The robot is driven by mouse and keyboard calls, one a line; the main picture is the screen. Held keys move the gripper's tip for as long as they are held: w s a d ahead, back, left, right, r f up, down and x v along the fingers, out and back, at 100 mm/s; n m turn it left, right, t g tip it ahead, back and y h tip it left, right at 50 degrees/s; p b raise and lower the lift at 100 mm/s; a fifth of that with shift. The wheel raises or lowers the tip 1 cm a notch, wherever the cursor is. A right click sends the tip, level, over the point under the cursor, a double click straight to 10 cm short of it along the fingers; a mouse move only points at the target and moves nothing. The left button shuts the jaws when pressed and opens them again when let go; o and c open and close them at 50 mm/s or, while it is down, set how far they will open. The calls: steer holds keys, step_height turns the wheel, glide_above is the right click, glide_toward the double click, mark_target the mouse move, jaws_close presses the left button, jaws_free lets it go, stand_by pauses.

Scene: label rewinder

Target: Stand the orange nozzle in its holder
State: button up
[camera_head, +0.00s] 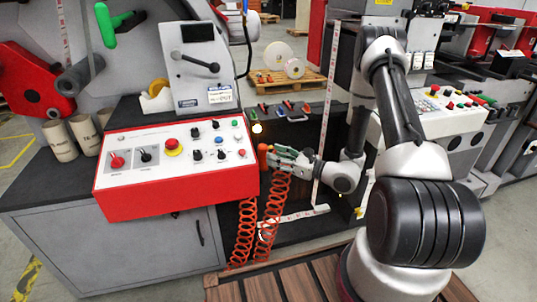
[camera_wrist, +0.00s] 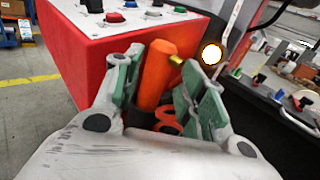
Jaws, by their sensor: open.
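The orange nozzle (camera_head: 263,152) is at the right end of the red-edged control panel. In the wrist view the nozzle (camera_wrist: 155,72) stands slightly tilted between the fingers, with a small yellow part at its right side. My gripper (camera_head: 279,157) is open around it, green finger pads on both sides. The wrist view also shows my gripper (camera_wrist: 165,72) from behind; whether the pads touch the nozzle is unclear. An orange coiled hose (camera_head: 271,212) hangs below. I cannot make out the holder clearly; the nozzle's lower end is partly hidden by the fingers.
The control panel (camera_head: 176,160) stands close on the left. A bright round light (camera_head: 257,128) is just behind the nozzle; it also shows in the wrist view (camera_wrist: 211,54). Small tools (camera_head: 288,108) lie on the dark shelf behind. A white upright ruler strip (camera_head: 325,120) stands near my wrist.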

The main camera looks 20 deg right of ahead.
steer(key=v, duration=0.8)
steer(key=s+a+r+n+g+h, duration=0.1)
steer(key=s+a+r+n+g, duration=0.2)
steer(key=s+r+n+g, duration=0.5)
steer(key=s+a+r+n+g, duration=0.4)
steer(key=s+r+n+g, duration=0.2)
steer(key=s+r+n, duration=0.25)
steer(key=s+d+r+n+t+h, duration=0.2)
steer(key=s+d+r+n+h, duration=0.2)
steer(key=d+r+n+h, duration=0.1)
steer(key=s+d+r+n+t+h, duration=0.3)
steer(key=d+r+n+h, duration=0.2)
steer(key=d+r+h, duration=0.1)
steer(key=shift+s+d+r+t+h, duration=0.35)
steer(key=shift+d+r, duration=0.45)
steer(key=shift+d, duration=0.45)
steer(key=shift+n, duration=0.25)
